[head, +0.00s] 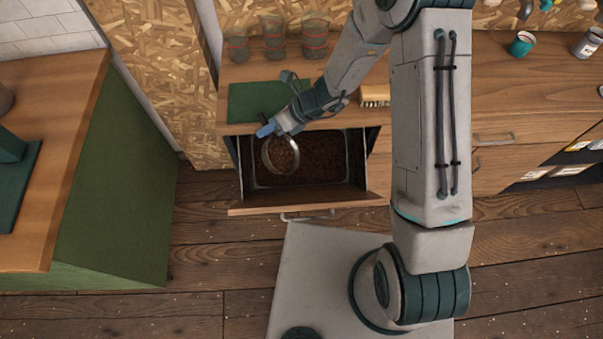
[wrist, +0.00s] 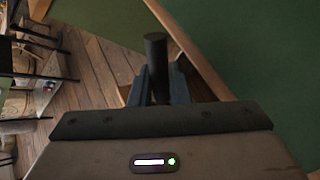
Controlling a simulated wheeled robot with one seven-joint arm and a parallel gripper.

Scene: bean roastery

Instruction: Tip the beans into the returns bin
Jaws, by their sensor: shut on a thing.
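My gripper (head: 266,131) is shut on the dark handle (wrist: 155,52) of a round metal scoop, seen between the fingers in the wrist view. In the head view the scoop (head: 268,163) has a pale rim and brown beans (head: 283,153) inside. It hangs over the left part of an open pull-out bin (head: 340,203) under the counter. The bin has dark brown beans (head: 318,160) in its bottom. The scoop's exact tilt is hard to tell, and no falling beans show. The wrist view does not show the scoop's bowl.
On the counter (head: 228,72) above stand several glass beakers (head: 275,45), a green mat (head: 252,103) and a brush (head: 375,95). A green-sided bench (head: 120,190) stands at the left, with open wooden floor (head: 200,245) between.

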